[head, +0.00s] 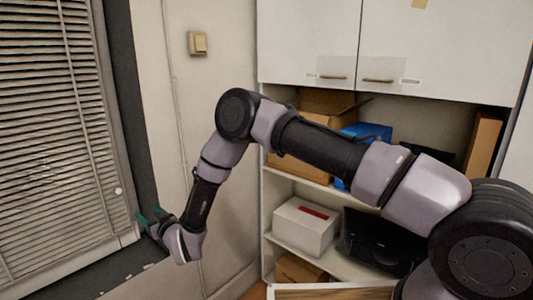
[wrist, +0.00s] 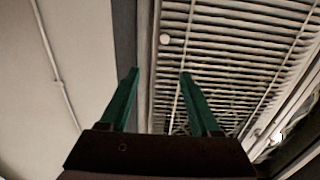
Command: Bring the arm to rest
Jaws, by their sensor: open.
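My arm (head: 325,146) stretches from the lower right of the head view across to the left, bent at an elbow, with its end hanging low. My gripper (head: 150,217) has green fingers and is beside the window blind, at the left. In the wrist view my gripper (wrist: 158,90) shows two green fingers spread apart with nothing between them. The fingers point toward the wall edge and the slatted blind. Whether the fingertips touch the window frame cannot be told.
The slatted blind (head: 50,130) covers the window at the left. A shelf unit (head: 330,262) with white cupboard doors (head: 310,40) stands behind my arm, holding a white box (head: 304,226), cardboard boxes (head: 484,142) and a blue item (head: 366,131). A light switch (head: 198,43) is on the wall.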

